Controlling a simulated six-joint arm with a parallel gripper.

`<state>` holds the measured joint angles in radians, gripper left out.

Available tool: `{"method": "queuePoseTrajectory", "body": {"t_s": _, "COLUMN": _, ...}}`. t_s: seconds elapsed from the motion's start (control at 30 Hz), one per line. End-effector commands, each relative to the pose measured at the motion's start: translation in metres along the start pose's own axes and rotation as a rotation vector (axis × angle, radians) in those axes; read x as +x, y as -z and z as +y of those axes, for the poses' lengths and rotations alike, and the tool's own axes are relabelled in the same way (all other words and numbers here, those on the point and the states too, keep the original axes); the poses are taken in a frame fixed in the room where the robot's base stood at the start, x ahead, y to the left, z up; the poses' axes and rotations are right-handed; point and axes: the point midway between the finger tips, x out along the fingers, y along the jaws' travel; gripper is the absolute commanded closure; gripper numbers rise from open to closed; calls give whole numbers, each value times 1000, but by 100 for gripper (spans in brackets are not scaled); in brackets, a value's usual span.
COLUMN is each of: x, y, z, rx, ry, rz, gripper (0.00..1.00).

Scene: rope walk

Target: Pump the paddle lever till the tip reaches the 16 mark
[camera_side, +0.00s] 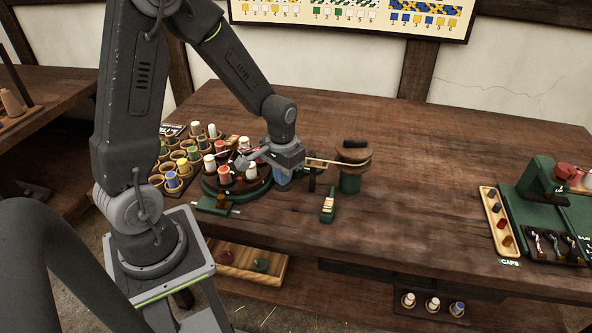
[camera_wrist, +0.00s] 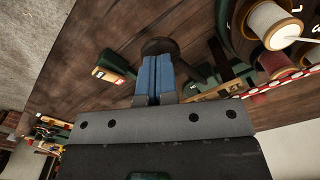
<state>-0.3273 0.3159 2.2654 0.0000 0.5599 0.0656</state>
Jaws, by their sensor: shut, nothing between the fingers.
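My gripper (camera_side: 284,181) is shut, its blue fingers pointing down just right of the round green bobbin stand (camera_side: 236,190). In the wrist view my gripper (camera_wrist: 156,60) shows both blue fingers pressed together with nothing between them. A dark rounded part (camera_wrist: 160,46) lies just past the fingertips; I cannot tell whether they touch it or whether it is the paddle lever. A green block with a cream marked label (camera_side: 328,206) stands right of my gripper; its marks are too small to read. A pale rope or rod (camera_side: 325,161) runs from near my gripper to a wooden reel (camera_side: 353,152).
Cups with coloured bobbins (camera_side: 178,165) crowd the table left of the stand. A wooden tray of caps (camera_side: 497,222) and a green machine (camera_side: 540,180) stand at the right. The table between the reel and that tray is clear.

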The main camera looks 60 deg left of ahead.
Motion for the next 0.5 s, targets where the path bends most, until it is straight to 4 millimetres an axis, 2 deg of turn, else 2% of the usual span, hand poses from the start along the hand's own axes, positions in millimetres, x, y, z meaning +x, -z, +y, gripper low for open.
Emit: {"method": "queuePoseTrajectory", "body": {"t_s": 0.5, "x": 18, "y": -1, "z": 0, "rx": 0, "ry": 0, "rz": -1, "gripper": 100}}
